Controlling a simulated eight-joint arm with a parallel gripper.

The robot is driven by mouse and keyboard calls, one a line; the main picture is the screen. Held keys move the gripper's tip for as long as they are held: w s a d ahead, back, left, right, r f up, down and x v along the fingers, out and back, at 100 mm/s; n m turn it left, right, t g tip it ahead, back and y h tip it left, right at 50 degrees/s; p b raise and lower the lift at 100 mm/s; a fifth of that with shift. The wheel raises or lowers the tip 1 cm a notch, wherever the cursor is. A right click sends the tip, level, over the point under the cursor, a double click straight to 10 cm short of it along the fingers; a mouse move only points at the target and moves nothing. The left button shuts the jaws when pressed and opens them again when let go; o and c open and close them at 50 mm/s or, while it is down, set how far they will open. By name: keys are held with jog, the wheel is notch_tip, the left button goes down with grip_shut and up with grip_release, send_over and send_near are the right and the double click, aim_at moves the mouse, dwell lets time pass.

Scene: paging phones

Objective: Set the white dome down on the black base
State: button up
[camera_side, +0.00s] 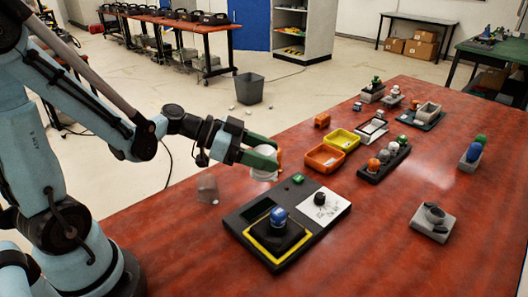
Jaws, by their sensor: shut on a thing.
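My gripper (264,154) is shut on the white dome (262,174), which hangs between the green fingers above the table's left edge. The fingers hide part of the dome. Below and to the right lies a dark panel (240,219) with a yellow-framed black block (264,238) carrying a blue ball-topped knob (278,217). This block may be the black base, but I cannot tell for certain. The dome is up and to the left of the block, apart from it.
Orange (325,158) and yellow (343,139) trays lie behind the panel. A black rack (370,177) holds several balls. A grey block (431,222) with dark parts stands right. The front right of the red table (390,265) is clear.

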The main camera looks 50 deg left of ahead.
jog(key=shift+m+h, duration=0.3)
jog(key=s+d, duration=0.1)
jog(key=d, duration=0.1)
jog(key=s+d, duration=0.1)
jog(key=d, duration=0.2)
jog(key=s+d+r, duration=0.1)
jog(key=d, duration=0.1)
jog(key=shift+s+d, duration=0.25)
jog(key=shift+d, duration=0.1)
jog(key=shift+s+d, duration=0.35)
jog(key=shift+d, duration=0.15)
jog(key=shift+f, duration=1.2)
jog(key=shift+f, duration=1)
jog(key=o, duration=1.4)
jog(key=shift+r, duration=3.25)
